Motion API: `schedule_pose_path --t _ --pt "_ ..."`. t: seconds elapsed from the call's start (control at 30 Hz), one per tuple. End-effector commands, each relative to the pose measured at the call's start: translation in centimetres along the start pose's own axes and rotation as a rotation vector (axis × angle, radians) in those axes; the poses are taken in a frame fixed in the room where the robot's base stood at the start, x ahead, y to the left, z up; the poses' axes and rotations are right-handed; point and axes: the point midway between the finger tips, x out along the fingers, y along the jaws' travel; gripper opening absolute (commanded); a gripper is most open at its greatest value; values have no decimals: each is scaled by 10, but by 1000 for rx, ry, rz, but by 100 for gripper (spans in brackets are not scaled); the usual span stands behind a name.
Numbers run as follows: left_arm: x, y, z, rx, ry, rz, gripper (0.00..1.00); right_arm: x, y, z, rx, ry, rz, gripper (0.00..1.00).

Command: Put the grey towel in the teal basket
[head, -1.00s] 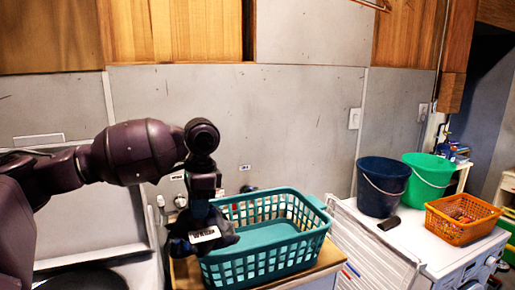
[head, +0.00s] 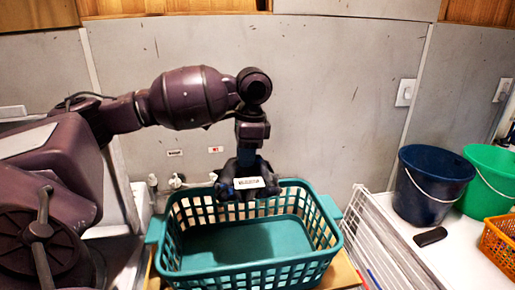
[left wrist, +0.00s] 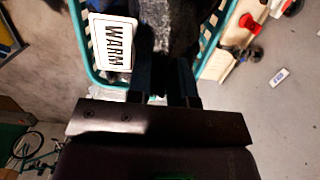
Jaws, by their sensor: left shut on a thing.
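The teal basket (head: 245,243) stands on a wooden-topped surface in the lower middle of the head view; the part of its floor that I see is bare. My left gripper (head: 247,168) points down over the basket's far side, shut on the dark grey towel (head: 228,189). The bunched towel hangs at about the height of the far rim; I cannot tell whether it touches it. A white label covers part of the towel. In the left wrist view the towel (left wrist: 165,25) is between the fingers, beside a white "WARM" label (left wrist: 112,42). My right gripper is not in view.
A white wire rack (head: 378,240) stands right of the basket. Beyond it, a white top holds a navy bucket (head: 428,190), a green bucket (head: 490,175), an orange basket (head: 500,243) and a small dark object (head: 430,237). Taps (head: 178,181) and a grey wall lie behind.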

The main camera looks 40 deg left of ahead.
Motion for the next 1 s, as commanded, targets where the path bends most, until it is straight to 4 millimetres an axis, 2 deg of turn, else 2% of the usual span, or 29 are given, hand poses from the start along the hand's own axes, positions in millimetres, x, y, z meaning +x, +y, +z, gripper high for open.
schedule_pose_path --t 0.27,1.0 --pt "14 0 -2 0 -1 1 0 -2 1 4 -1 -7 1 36" --pt "73 0 -9 0 0 2 0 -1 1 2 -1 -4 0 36"
